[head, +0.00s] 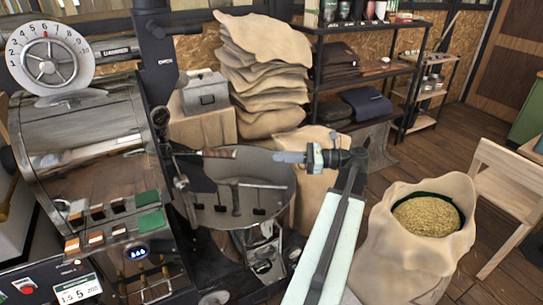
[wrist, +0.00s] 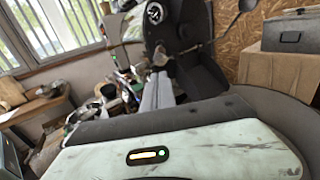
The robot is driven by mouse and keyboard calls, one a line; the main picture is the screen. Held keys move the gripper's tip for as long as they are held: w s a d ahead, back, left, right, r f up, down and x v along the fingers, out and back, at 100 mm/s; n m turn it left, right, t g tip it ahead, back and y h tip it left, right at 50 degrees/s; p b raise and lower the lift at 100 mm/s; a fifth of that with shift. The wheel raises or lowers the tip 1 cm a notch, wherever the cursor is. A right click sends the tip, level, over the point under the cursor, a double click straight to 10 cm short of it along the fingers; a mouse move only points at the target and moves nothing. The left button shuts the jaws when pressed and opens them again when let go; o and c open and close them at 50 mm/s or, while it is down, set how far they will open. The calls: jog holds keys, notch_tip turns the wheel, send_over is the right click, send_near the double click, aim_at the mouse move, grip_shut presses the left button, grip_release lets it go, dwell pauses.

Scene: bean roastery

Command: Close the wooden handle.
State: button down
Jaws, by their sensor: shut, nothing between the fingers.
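The wooden handle (head: 220,153) is a short brown bar on the front of the roaster, above the left rim of the round cooling tray. It lies roughly level and points right in the head view. My gripper (head: 277,157) is over the tray, to the right of the handle, with its fingers pointing left at it and a gap between them. The fingers are shut and empty. In the wrist view my gripper's grey fingers (wrist: 158,95) point ahead to the dark roaster front; a small brownish shape beyond the tips may be the handle.
The metal cooling tray (head: 275,178) is below my gripper. An open sack of beans (head: 378,262) stands at right, next to a wooden chair (head: 510,185). Stacked sacks (head: 255,85) and a grey box on a carton (head: 208,125) are behind. Floor shows between sack and shelves.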

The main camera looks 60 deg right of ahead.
aim_at(236, 154)
jog(key=x, duration=1.1)
jog(key=shift+w+a, duration=0.2)
jog(key=shift+w, duration=0.1)
